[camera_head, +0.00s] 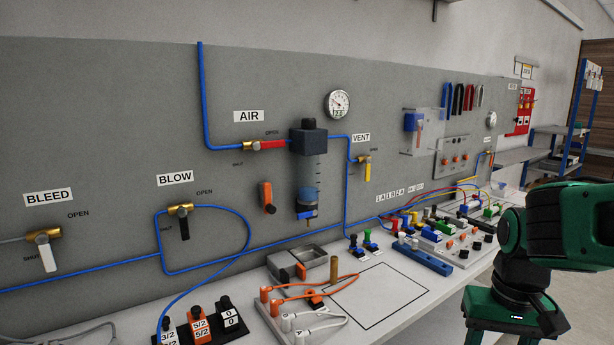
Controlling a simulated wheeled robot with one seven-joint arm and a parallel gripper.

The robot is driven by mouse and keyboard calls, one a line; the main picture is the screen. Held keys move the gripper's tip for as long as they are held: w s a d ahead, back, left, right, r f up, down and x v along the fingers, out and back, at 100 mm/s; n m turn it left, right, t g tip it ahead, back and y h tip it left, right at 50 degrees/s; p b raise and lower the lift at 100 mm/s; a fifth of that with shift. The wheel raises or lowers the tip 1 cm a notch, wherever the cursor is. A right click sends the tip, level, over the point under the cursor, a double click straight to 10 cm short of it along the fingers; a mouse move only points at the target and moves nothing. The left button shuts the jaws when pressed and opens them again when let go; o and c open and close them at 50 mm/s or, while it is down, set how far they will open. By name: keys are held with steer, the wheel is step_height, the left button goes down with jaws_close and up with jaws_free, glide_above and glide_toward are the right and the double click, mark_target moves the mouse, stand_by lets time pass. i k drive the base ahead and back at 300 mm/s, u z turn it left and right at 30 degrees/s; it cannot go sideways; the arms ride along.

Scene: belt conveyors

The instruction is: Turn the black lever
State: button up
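The black lever (184,229) hangs straight down from a brass valve (180,210) on the grey wall panel, in the left part of the head view. The label BLOW (175,178) is above it. The small word OPEN is at the valve's upper right, and another small word, probably SHUT, is at its lower left. Blue tubing runs from both sides of the valve. My green and black arm shows at the right edge, far from the lever.
Other valves have a white lever (47,258), a red lever (271,145) and a yellow lever (367,172).

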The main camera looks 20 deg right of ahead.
mark_target(182, 212)
steer(key=k, duration=0.5)
steer(key=u, duration=0.7)
steer(key=i, duration=0.5)
steer(key=z, duration=0.1)
